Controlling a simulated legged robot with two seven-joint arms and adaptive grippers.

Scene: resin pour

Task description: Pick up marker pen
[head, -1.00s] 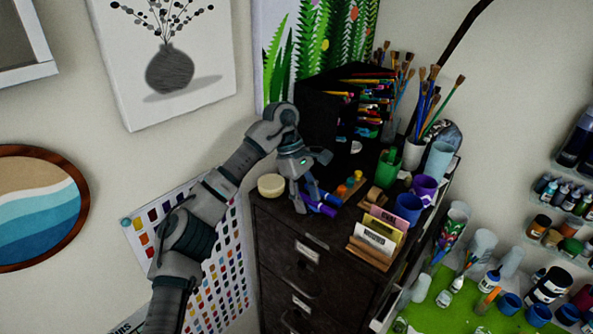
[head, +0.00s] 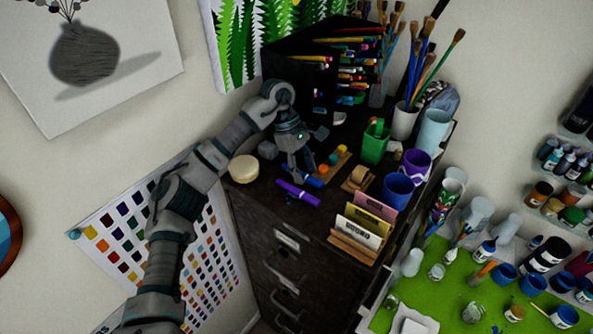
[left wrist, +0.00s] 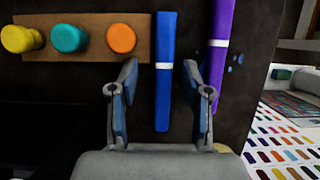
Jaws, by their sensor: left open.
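A blue marker pen (left wrist: 164,95) lies on the dark cabinet top. In the left wrist view its lower end is between the two fingers of my left gripper (left wrist: 160,75), which is open, with a gap on each side. A purple marker (left wrist: 218,55) lies beside it, outside the right finger. In the head view my left gripper (head: 302,172) points down over the cabinet top. The purple marker (head: 298,194) shows just in front of it, and the blue marker (head: 316,182) is partly hidden by the fingers. My right gripper is not in view.
A wooden strip with yellow, teal and orange round pieces (left wrist: 121,38) lies close to the blue marker. A cream round pot (head: 243,169), a card holder (head: 356,240), a blue cup (head: 397,188) and a green container (head: 375,143) stand around. The black pen organiser (head: 290,68) is behind.

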